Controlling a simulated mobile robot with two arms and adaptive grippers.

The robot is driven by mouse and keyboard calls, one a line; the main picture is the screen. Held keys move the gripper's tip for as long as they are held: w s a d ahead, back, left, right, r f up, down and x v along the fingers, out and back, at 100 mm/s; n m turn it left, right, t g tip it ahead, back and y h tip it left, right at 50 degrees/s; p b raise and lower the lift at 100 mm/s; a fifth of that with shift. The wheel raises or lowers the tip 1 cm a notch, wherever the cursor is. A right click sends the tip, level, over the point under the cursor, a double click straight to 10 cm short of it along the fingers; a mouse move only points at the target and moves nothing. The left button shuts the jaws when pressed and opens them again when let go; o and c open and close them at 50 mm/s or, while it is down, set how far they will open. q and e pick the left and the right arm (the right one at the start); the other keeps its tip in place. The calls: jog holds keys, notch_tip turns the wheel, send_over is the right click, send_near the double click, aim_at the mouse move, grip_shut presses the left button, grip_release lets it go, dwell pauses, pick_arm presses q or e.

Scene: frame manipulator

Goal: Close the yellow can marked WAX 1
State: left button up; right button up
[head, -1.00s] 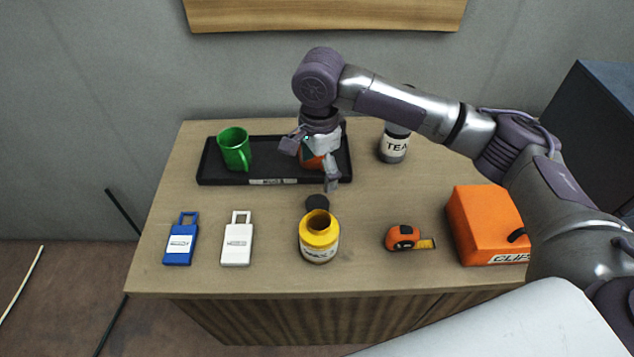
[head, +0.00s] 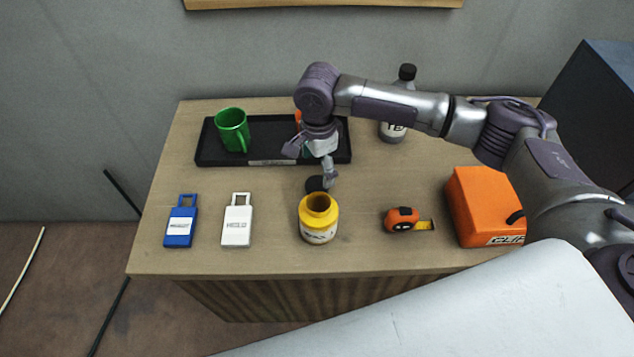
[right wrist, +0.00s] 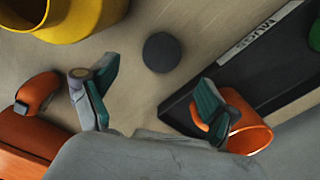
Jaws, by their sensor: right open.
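The yellow can (head: 319,220) stands upright and open on the table, its dark mouth facing up. Its label is too small to read. It also shows at the top left of the right wrist view (right wrist: 80,22). A round black lid (head: 315,184) lies just behind the can; in the right wrist view the lid (right wrist: 162,52) is apart from the can. My right gripper (head: 311,166) is open and empty, pointing down behind and above the lid. In the right wrist view its fingers (right wrist: 150,102) are spread wide, with the lid beyond them. My left gripper is out of view.
A black tray (head: 213,157) with a green mug (head: 233,130) and a partly hidden orange object stands behind. A grey TEA bottle (head: 393,131), orange tape measure (head: 402,219) and orange CLIPS box (head: 485,205) are right; blue (head: 181,221) and white (head: 237,221) tags are left.

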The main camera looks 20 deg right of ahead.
aim_at(318, 184)
jog(key=shift+w+f+p, duration=0.1)
jog(key=shift+f+p, duration=0.5)
jog(key=shift+f, duration=2.5)
jog(key=c, duration=0.8)
